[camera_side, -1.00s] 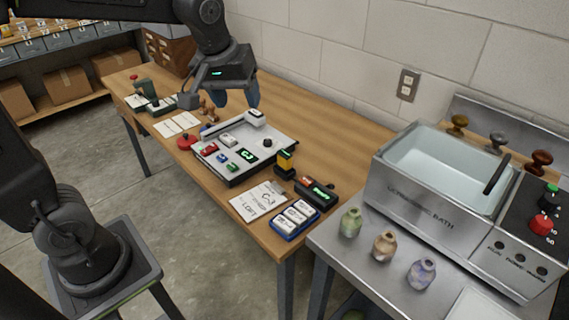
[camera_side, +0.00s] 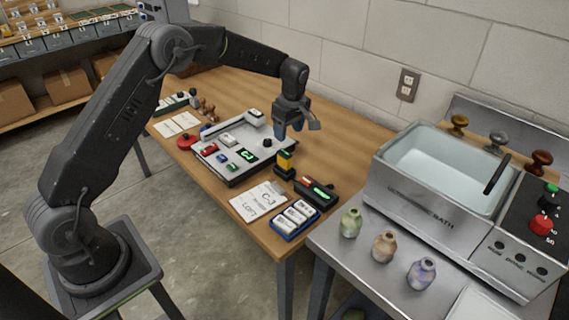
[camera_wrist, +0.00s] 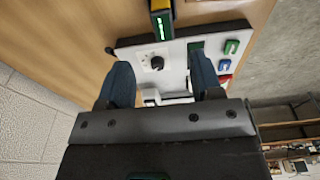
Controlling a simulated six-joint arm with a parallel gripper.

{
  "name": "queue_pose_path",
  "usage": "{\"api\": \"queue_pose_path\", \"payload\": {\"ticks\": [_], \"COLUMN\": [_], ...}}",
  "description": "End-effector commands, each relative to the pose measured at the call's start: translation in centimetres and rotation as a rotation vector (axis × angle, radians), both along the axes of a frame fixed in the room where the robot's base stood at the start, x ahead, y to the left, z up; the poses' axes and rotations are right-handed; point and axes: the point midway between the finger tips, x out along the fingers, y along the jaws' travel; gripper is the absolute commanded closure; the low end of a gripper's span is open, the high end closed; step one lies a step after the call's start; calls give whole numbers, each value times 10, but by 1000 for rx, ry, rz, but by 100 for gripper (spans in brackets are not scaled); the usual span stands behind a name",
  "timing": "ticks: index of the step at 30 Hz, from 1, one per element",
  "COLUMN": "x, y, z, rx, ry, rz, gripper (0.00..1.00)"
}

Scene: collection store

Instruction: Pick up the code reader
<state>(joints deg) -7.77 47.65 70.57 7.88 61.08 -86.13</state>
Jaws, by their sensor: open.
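A yellow and black upright device (camera_side: 285,162), which looks like the code reader, stands in a dark base on the wooden table, right of the white panel. In the wrist view the reader lies beyond the fingertips.
The white panel (camera_side: 232,182) carries coloured switches and a black knob (camera_wrist: 157,63). A dark box with a green light (camera_side: 316,192), a blue tray (camera_side: 290,234) and a paper sheet (camera_side: 252,207) lie nearby. A steel bath (camera_side: 420,205) stands at right.

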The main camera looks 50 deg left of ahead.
Motion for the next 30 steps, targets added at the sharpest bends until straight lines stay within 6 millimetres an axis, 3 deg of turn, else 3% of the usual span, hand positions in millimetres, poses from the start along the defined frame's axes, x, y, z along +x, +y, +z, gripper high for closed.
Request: {"api": "queue_pose_path", "payload": {"ticks": [3, 9, 17, 25, 30], "x": [-1, -1, -2, -5, -4], "y": [3, 6, 8, 14, 15], "z": [-26, -55, -69, -107, -113], "rx": [-1, -1, -1, -1, -1], "ry": [5, 2, 2, 3, -1], "rz": [0, -1, -2, -2, -2], "gripper": [40, 40, 40, 40, 40]}}
